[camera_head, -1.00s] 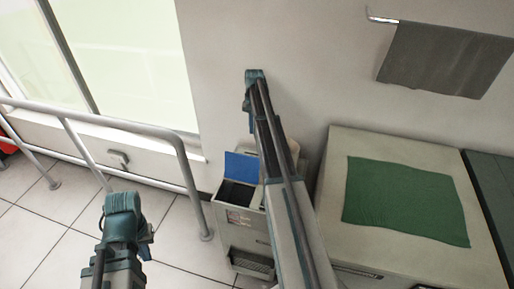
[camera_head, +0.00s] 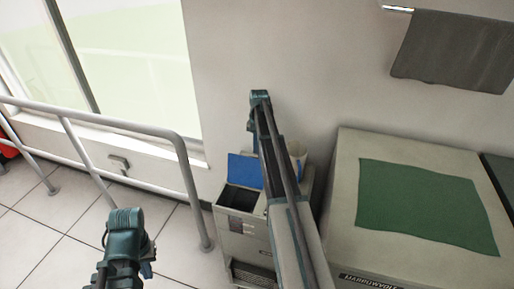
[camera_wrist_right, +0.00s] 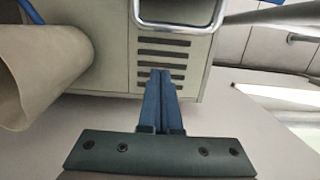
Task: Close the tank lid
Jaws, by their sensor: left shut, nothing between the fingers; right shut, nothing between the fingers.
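The tank is a grey box (camera_head: 243,233) with an open dark top, standing by the wall in the head view. Its blue lid (camera_head: 243,170) stands raised at the back of the opening. My right arm crosses the tank's right side and hides part of it. My right gripper (camera_head: 252,126) is above and beyond the lid, near the wall, apart from it. In the right wrist view its blue fingers (camera_wrist_right: 161,74) are shut and empty, in front of a slotted grey panel (camera_wrist_right: 165,62). My left gripper (camera_head: 149,268) is low at the left, shut, away from the tank.
A beige cylinder (camera_head: 297,155) sits behind my right arm; one also shows in the right wrist view (camera_wrist_right: 40,70). A large cabinet with a green mat (camera_head: 425,207) stands at the right. A metal railing (camera_head: 190,185) stands left of the tank. A grey towel (camera_head: 452,50) hangs above.

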